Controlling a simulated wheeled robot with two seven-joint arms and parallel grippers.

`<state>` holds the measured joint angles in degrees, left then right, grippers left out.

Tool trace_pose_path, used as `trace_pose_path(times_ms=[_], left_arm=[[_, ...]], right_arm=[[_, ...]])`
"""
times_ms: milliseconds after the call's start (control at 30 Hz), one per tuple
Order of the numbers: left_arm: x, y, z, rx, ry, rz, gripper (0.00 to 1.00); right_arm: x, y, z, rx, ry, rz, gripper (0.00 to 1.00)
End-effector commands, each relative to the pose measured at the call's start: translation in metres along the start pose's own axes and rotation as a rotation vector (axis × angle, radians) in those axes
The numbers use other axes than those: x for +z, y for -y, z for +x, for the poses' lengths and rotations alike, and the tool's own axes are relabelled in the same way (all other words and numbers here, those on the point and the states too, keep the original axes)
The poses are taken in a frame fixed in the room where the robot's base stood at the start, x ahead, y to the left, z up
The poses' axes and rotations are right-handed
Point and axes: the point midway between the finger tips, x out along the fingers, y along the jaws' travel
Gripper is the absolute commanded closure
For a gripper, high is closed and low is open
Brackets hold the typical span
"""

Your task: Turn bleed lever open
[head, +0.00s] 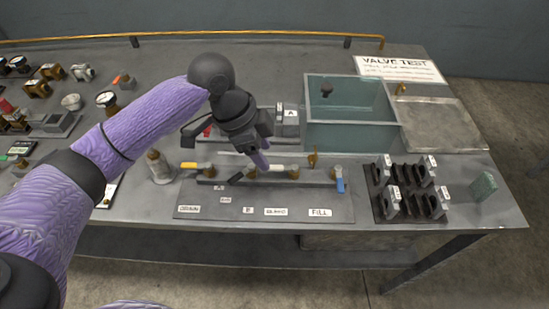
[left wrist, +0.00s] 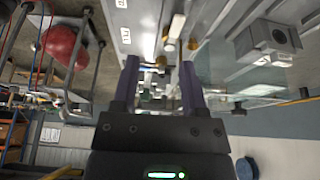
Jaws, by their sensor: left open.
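The valve manifold's base plate (head: 340,207) lies near the front of the bench, with brass valves along a bar. A yellow lever (head: 189,166) is at its left end and a blue lever (head: 340,185) hangs down at its right end. The label that seems to read BLEED (head: 275,211) is right of the plate's middle. A pale lever (head: 277,168) shows beside my fingers, partly hidden. My left gripper (head: 259,161) points down over the middle of the manifold. In the left wrist view its fingers (left wrist: 158,75) are apart with small brass fittings beyond them; contact cannot be told.
A teal open tank (head: 350,137) and a metal tray (head: 440,125) stand behind right. Fittings crowd the left side.

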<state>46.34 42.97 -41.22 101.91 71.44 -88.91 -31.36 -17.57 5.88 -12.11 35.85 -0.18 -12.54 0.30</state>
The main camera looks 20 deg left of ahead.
Motion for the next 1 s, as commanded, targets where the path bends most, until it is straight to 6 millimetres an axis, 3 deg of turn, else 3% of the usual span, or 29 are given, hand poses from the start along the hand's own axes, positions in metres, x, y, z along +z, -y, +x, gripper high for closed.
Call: trace_pose_path(times_ms=[67,167,267,500,600,933,967,1000], left_arm=[[0.002,0.015,-0.025,-0.005,-0.003,0.01,0.45],[0.003,0.021,-0.034,0.002,-0.012,0.016,0.45],[0.003,0.02,-0.018,0.007,-0.014,0.018,0.45],[0.002,0.02,0.041,0.008,-0.015,0.018,0.45],[0.002,0.02,0.055,0.005,-0.014,0.018,0.45],[0.0,0.02,0.062,0.002,-0.016,0.018,0.45],[0.0,0.02,0.062,0.002,-0.016,0.018,0.47],[0.0,0.02,0.062,0.002,-0.016,0.018,0.55]], right_arm=[[0.0,0.0,0.0,0.0,0.0,0.0,0.41],[0.0,0.0,0.002,0.0,0.0,0.0,0.41],[0.001,0.0,0.008,-0.001,0.002,0.001,0.41],[0.008,-0.002,0.029,0.003,0.017,-0.002,0.41],[0.012,-0.006,0.033,0.009,0.027,-0.004,0.41],[0.019,-0.014,0.033,0.022,0.042,-0.006,0.41],[0.019,-0.014,0.033,0.022,0.042,-0.006,0.41],[0.019,-0.014,0.033,0.022,0.042,-0.005,0.41]])
